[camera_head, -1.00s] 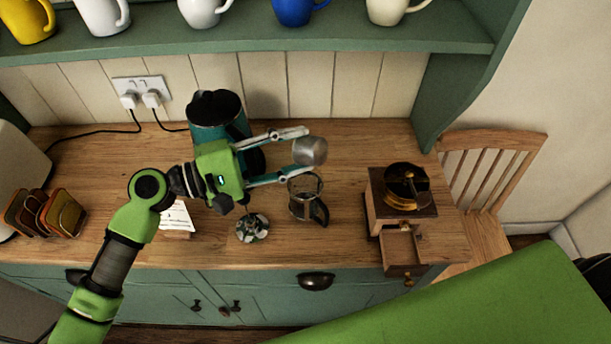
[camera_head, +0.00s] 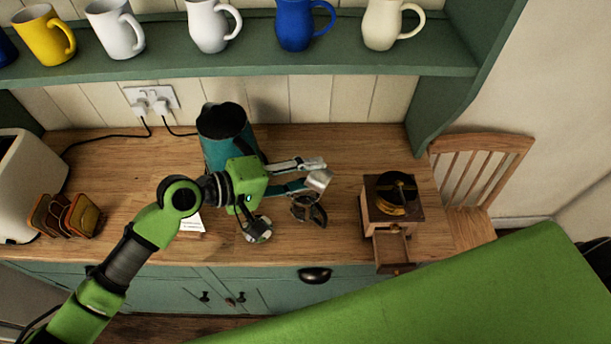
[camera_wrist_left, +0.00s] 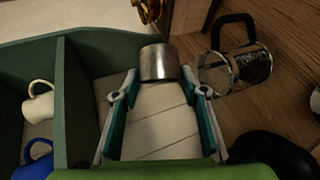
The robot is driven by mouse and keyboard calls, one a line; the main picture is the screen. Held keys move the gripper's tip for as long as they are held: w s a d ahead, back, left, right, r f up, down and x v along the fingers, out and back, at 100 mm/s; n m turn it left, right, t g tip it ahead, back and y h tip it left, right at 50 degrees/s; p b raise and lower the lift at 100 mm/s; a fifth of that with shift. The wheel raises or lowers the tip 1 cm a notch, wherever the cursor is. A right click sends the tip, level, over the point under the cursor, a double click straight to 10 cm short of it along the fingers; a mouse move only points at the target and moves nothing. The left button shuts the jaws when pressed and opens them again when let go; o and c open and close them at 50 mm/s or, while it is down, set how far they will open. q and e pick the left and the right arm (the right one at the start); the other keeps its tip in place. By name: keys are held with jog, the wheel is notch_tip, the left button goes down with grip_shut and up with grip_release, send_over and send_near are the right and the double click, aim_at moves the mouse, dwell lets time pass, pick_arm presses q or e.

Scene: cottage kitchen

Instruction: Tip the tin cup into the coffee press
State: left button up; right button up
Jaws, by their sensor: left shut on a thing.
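My left gripper (camera_head: 314,172) is shut on the small silver tin cup (camera_head: 320,180), which is tilted. The cup also shows between the fingers in the left wrist view (camera_wrist_left: 158,63). The coffee press (camera_head: 309,212), clear glass with a black handle, stands on the wooden counter just below the cup in the head view. The gripper and cup partly cover it. In the left wrist view the press (camera_wrist_left: 212,76) is to the right of the cup, with a gap between them in the picture. I cannot tell whether anything is leaving the cup. My right gripper is not in view.
A teal kettle (camera_head: 218,150) stands behind my left gripper. A coffee grinder (camera_head: 392,208) with its drawer open is to the right. A small round object (camera_head: 262,236) lies left of the press. A toast rack (camera_head: 65,215) and toaster (camera_head: 28,185) are at left.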

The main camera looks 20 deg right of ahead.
aim_at(328, 182)
pick_arm(q)
jog(key=p, duration=0.1)
jog(key=r+p, duration=0.1)
jog(key=shift+s+d+r+p, duration=0.15)
jog(key=shift+s+r+p, duration=0.1)
jog(key=shift+p, duration=0.1)
jog(key=shift+s+d+f+m+y, duration=0.15)
jog(key=shift+f+m+y, duration=0.2)
jog(key=shift+m+y, duration=0.2)
jog(key=shift+s+d+f+m+t+y, duration=0.15)
jog(key=shift+s+d+m+t+y, duration=0.1)
jog(key=shift+m+t+y, duration=0.35)
jog(key=shift+s+d+r+m+t+y, duration=0.25)
jog(key=shift+r+m+t+y, duration=0.25)
jog(key=shift+y, duration=0.25)
jog(key=shift+s+d+f+m+t+y, duration=0.2)
jog(key=shift+s+d+m+t+y, duration=0.1)
jog(key=shift+d+m+t+y, duration=0.15)
jog(key=shift+s+d+f+t+y, duration=0.15)
jog(key=shift+s+d+t+y, duration=0.2)
jog(key=shift+s+d+y, duration=0.2)
jog(key=shift+s+d+f+m+t+y, duration=1.4)
jog(key=shift+s+d+f+t, duration=0.2)
jog(key=shift+s+d, duration=0.2)
